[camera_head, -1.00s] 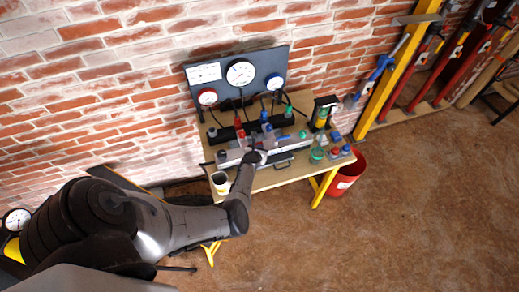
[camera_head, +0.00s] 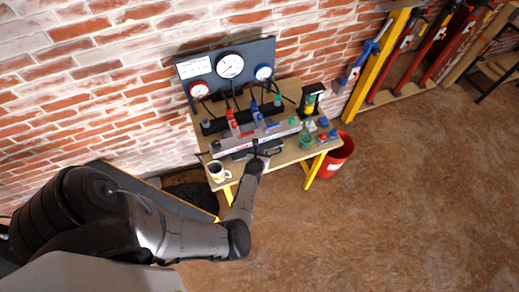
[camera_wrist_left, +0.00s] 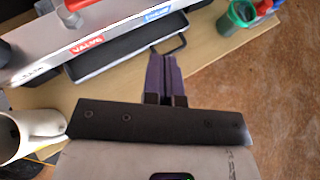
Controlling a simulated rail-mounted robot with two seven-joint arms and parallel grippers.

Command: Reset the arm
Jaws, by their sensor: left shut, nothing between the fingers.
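My left arm comes in from the left in the head view, and its gripper (camera_head: 257,152) is over the front edge of the wooden table (camera_head: 283,158). In the left wrist view the left gripper (camera_wrist_left: 163,58) is shut, its two dark fingers together with nothing between them. The fingertips are close to the handle of a black tray (camera_wrist_left: 125,45) in front of the grey bar with red and blue valve labels (camera_wrist_left: 100,28); I cannot tell whether they touch. My right gripper is not in view.
A white mug (camera_head: 217,172) stands at the table's left front corner, near the gripper. A gauge panel (camera_head: 228,72) stands behind. Small bottles and a green container (camera_head: 306,141) are at the right. A red bucket (camera_head: 336,157) is on the floor. Open floor lies in front.

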